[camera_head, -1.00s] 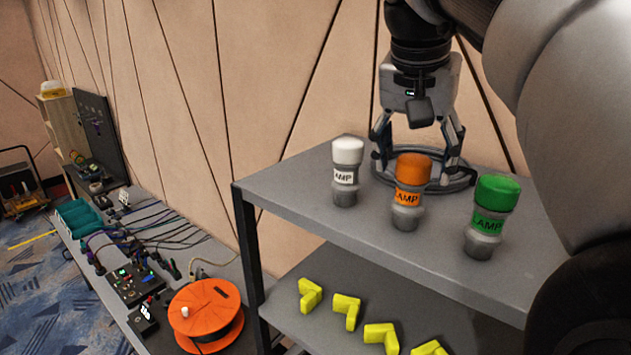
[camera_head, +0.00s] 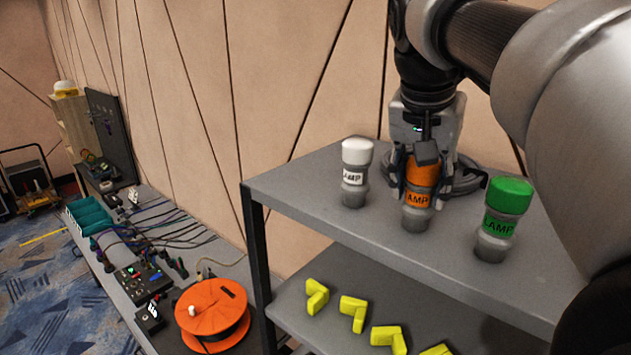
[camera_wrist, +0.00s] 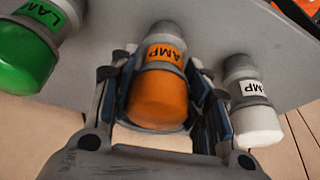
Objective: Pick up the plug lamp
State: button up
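The orange-capped lamp (camera_head: 417,199), grey below with a LAMP label, stands upright on the top shelf. It also shows in the wrist view (camera_wrist: 160,95), between the fingers. My gripper (camera_head: 420,190) is lowered from above, with its fingers on either side of this lamp. In the wrist view my gripper (camera_wrist: 165,85) looks open, its fingers close beside the cap. Exact contact is hard to see. The white-capped lamp (camera_head: 355,173) stands to the left, and the green-capped lamp (camera_head: 502,218) to the right, both upright and apart from the gripper.
The grey top shelf (camera_head: 310,195) has bare room at its left and front. A dark ring (camera_head: 480,176) lies behind the orange lamp. Several yellow angled pieces (camera_head: 352,310) lie on the shelf below. An orange cable reel (camera_head: 212,308) and cabled devices stand on the bench at left.

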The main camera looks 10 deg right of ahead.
jog(key=c, duration=0.6)
jog(key=shift+r, duration=0.15)
